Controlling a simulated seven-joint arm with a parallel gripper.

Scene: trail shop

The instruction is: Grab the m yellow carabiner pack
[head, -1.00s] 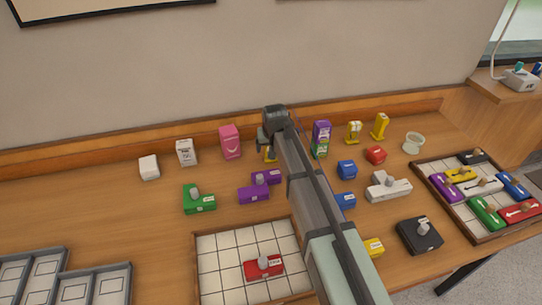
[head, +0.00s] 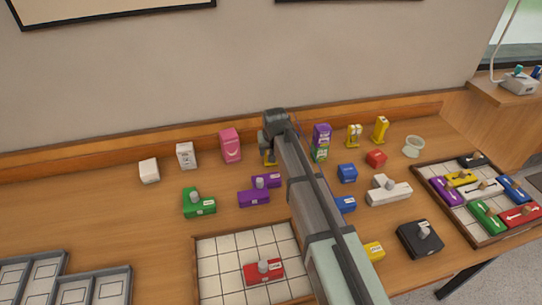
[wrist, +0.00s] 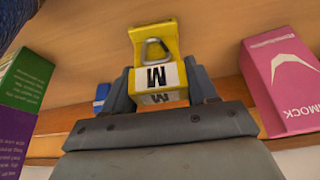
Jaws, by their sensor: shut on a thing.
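The yellow carabiner pack (wrist: 160,45) stands between the fingers of my gripper (wrist: 160,88) in the wrist view. It shows a grey carabiner and a white label with a bold black letter that looks like M or W from this angle. My gripper is shut on its sides. Two other yellow packs, one (head: 353,136) and another (head: 380,130), stand further right.
A pink hammock box (head: 230,146) stands left of my gripper, and a purple and green box (head: 320,142) stands to the right. Purple blocks (head: 254,197) lie in front. The wooden backboard (head: 100,152) runs close behind. A white-tiled tray (head: 225,262) lies nearer the front.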

